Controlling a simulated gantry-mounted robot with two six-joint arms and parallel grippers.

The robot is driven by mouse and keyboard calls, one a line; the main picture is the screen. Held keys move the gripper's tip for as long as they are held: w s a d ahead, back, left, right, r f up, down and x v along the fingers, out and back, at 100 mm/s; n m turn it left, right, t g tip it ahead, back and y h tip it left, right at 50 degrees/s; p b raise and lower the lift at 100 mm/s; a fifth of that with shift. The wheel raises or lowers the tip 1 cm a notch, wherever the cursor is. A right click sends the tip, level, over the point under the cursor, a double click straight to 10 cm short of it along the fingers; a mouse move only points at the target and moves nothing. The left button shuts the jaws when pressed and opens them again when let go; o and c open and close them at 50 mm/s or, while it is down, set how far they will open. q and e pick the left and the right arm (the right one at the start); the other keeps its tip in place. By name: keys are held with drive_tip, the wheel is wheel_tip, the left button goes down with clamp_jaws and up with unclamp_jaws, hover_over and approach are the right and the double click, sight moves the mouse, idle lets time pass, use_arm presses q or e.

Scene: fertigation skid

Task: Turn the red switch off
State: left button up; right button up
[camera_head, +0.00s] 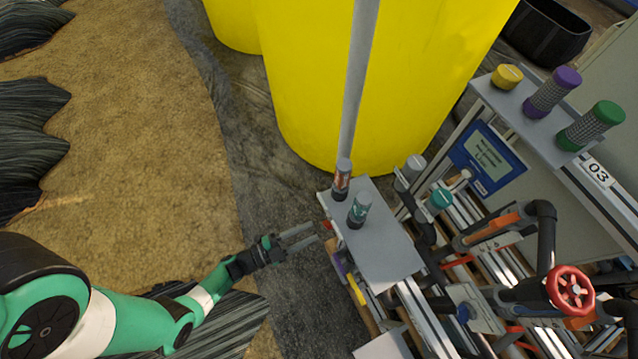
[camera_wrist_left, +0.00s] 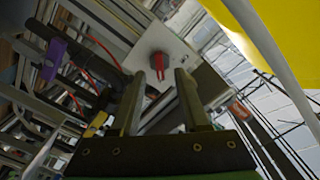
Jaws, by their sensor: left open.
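The red switch (camera_wrist_left: 158,62) shows in the left wrist view as a small red lever on a dark round base, on a light grey panel (camera_wrist_left: 185,52). In the head view a small red part (camera_head: 327,225), probably this switch, shows at the left edge of the skid's grey top plate. My left gripper (camera_head: 314,233) is open and empty, just left of that edge. In the left wrist view its two fingers (camera_wrist_left: 160,76) point at the panel, with the switch between and beyond their tips. I cannot tell the exact gap. My right gripper is not in view.
Two small bottles (camera_head: 359,209) stand on the grey top plate (camera_head: 385,250). Pipes and a red handwheel (camera_head: 571,290) are at the right. Large yellow tanks (camera_head: 370,80) stand behind. A purple part (camera_wrist_left: 52,58) shows left of the panel in the wrist view. Bare ground lies left.

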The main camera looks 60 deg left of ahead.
sight(329, 224)
use_arm(q)
drive_tip(key=w, duration=0.2)
drive_tip(key=w+b, duration=0.1)
drive_tip(key=w, duration=0.1)
drive_tip(key=shift+d, duration=0.35)
clamp_jaws()
